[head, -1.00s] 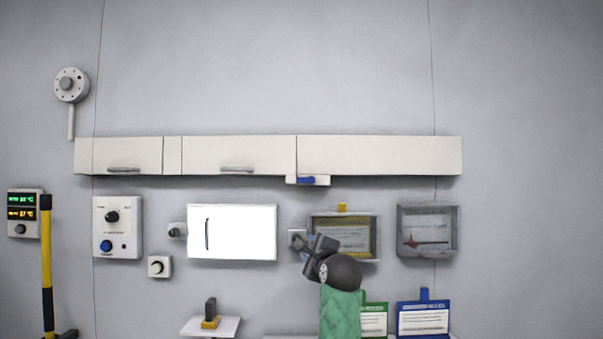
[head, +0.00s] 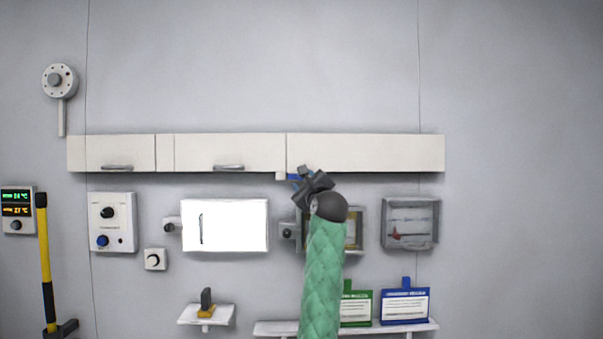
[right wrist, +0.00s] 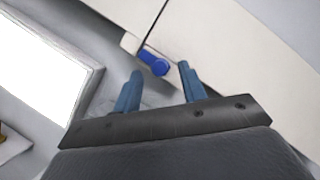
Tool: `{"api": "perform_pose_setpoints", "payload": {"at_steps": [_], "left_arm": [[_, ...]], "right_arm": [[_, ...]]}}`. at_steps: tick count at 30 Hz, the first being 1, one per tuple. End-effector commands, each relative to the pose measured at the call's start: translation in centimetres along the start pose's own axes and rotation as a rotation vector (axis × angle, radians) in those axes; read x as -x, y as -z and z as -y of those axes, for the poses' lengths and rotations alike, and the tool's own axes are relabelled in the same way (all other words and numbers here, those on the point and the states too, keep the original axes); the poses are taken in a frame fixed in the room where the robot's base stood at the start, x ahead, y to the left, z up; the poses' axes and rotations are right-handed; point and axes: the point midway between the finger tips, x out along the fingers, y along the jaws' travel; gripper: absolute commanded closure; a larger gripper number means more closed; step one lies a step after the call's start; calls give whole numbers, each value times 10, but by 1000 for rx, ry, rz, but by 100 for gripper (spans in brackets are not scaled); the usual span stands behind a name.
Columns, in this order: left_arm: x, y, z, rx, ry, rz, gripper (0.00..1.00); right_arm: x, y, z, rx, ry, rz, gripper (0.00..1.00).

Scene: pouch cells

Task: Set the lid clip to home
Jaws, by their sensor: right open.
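The lid clip, a small blue lever on a white plate (head: 281,176), sits at the lower edge of the white wall cabinet. In the head view my right gripper (head: 302,178) partly covers it. In the right wrist view the blue clip (right wrist: 153,62) lies slanted just beyond my right gripper (right wrist: 160,72). The two blue fingers are apart, with nothing held between them. The clip appears in front of the gap, nearer the left finger; I cannot tell whether they touch. My left gripper is not in view.
The white cabinet row (head: 365,152) runs above my right gripper. A framed box (head: 354,230) is partly hidden behind my right arm. A lit white panel (head: 235,225) is left of it, a clear box (head: 410,224) right. A shelf (head: 268,328) holds green and blue cards below.

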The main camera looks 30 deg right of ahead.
Motion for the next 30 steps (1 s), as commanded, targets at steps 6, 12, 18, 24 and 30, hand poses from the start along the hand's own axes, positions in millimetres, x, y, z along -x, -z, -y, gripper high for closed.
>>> {"api": "perform_pose_setpoints", "payload": {"at_steps": [6, 12, 18, 24, 30], "left_arm": [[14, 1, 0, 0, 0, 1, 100], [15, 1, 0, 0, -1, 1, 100], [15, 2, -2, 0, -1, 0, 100], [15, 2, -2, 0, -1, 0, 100], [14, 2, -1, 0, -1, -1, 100]], "right_arm": [[-20, 0, 1, 1, -1, -2, 58], [-24, 1, 0, 1, 0, 0, 58], [-24, 1, 0, 1, 0, 0, 60], [-24, 1, -1, 1, -1, -1, 100], [-24, 0, -2, 0, -2, -1, 100]]}}
